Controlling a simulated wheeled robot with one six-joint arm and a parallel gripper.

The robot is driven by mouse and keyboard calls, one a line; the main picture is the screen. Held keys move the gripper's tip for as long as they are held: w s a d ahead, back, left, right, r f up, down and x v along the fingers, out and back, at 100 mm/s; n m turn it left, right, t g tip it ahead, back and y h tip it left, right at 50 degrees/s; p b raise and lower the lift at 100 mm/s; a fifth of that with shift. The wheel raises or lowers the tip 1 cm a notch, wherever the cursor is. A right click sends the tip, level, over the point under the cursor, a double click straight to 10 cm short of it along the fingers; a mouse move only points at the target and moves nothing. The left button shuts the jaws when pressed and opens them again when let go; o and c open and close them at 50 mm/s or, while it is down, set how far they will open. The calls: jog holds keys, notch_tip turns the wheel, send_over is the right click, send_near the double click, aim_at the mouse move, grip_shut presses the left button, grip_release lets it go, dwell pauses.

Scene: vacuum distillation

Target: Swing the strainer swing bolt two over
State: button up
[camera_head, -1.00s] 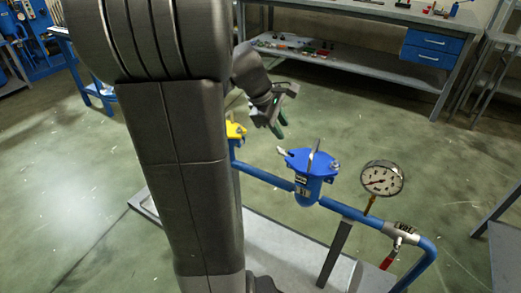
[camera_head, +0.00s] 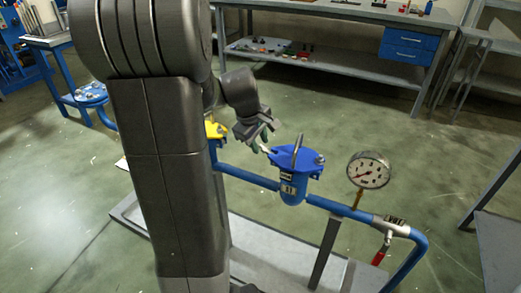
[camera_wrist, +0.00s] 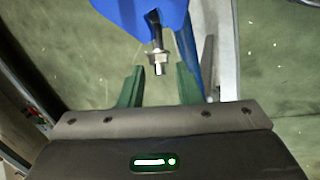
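The blue strainer (camera_head: 294,183) stands on the blue pipe, with a blue lid (camera_head: 300,158) and an upright grey handle on top. A swing bolt (camera_head: 265,149) sticks out from the lid's left side, close to my gripper (camera_head: 262,146). In the wrist view, the swing bolt (camera_wrist: 158,62) with its metal nut points from the blue lid (camera_wrist: 140,14) toward my gripper (camera_wrist: 159,88). The two green fingers are apart, one on each side of the bolt, with clear gaps. Another bolt (camera_head: 321,159) shows at the lid's right side.
A pressure gauge (camera_head: 368,171) rises from the pipe right of the strainer. A valve with a red handle (camera_head: 380,256) hangs farther right. A yellow part (camera_head: 215,130) sits left, partly behind my arm. A workbench (camera_head: 340,60) stands behind across open floor.

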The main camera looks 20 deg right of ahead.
jog(key=shift+x, duration=1.2)
